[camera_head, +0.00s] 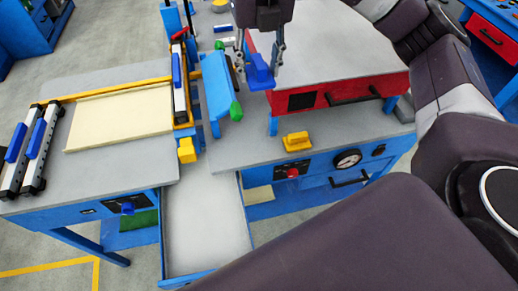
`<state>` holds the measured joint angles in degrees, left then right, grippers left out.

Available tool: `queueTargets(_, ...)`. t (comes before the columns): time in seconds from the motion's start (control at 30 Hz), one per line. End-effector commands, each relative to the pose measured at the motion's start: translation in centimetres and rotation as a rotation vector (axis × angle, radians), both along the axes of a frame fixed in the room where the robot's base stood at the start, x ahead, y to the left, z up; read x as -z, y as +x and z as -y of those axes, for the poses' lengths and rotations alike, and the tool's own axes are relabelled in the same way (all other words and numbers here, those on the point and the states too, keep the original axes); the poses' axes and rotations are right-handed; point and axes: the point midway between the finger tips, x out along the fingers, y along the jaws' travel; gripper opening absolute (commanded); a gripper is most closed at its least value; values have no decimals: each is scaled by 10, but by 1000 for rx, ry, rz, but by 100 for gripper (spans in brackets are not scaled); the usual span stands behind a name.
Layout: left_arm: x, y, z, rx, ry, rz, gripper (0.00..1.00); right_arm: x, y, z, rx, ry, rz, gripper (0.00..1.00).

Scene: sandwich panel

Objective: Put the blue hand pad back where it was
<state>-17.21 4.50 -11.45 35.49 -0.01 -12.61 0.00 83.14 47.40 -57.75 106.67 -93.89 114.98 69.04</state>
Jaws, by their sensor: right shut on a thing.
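My right gripper (260,62) is at the top centre, pointing down, with its fingers shut on the blue hand pad (261,78). The pad has a raised blue grip between the fingers and a flat blue lower part. It is at the left front corner of the red-sided unit (340,92); whether it touches the unit I cannot tell. My left gripper is not in view.
A cream panel (120,118) lies on the grey table at left, beside yellow rails and two clamp bars (30,150) with blue grips. A yellow block (297,141) sits on the grey ledge below the red unit. An open drawer (205,225) juts out at the front.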

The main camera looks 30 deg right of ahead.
Motion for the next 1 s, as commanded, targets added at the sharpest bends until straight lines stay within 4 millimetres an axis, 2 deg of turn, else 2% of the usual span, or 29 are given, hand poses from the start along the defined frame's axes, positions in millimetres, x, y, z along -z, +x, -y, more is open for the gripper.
queueTargets(0.17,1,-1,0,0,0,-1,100,17,-1,0,19,0,-6,17)
queueTargets(1.0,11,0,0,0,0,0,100,166,-2,-1,17,4,-7,17)
